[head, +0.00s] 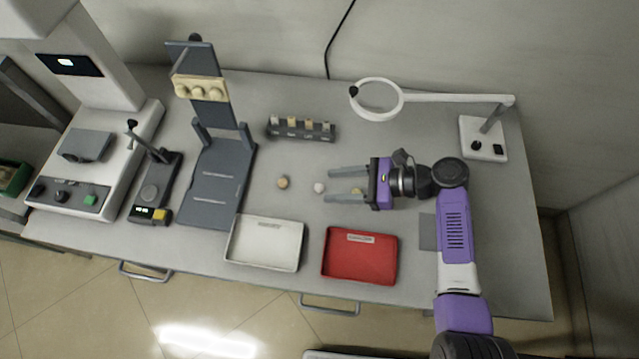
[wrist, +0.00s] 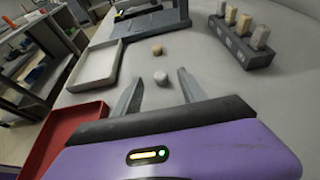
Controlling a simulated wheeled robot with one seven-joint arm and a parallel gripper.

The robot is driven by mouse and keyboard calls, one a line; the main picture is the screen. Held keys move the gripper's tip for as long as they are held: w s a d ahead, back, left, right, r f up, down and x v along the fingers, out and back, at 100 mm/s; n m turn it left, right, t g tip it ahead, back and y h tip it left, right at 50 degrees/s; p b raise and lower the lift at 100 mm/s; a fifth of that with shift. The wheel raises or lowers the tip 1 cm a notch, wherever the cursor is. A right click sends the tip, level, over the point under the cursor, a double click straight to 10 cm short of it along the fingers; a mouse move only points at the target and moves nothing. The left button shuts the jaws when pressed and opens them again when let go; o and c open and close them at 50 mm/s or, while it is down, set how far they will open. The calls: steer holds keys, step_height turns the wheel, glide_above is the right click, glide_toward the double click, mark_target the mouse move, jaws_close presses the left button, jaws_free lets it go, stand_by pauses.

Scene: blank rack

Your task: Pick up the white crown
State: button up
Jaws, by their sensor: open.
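The white crown (head: 319,187) is a small rounded white piece lying on the grey table. It also shows in the wrist view (wrist: 161,77), just beyond the fingertips and roughly centred between them. My gripper (head: 329,185) is open and empty, with its two grey fingers pointing left in the head view. In the wrist view my gripper (wrist: 158,76) has its fingers spread wide on either side of the crown's line. I cannot tell the exact height of the fingers above the table.
A rack of blocks (head: 301,130) stands behind. A white tray (head: 264,244) and red tray (head: 360,256) lie in front. A magnifier lamp (head: 483,139) stands back right.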

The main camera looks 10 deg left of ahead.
mark_target(320, 187)
steer(key=x, duration=0.3)
steer(key=shift+a+f, duration=0.1)
steer(key=shift+f, duration=0.05)
jaws_close()
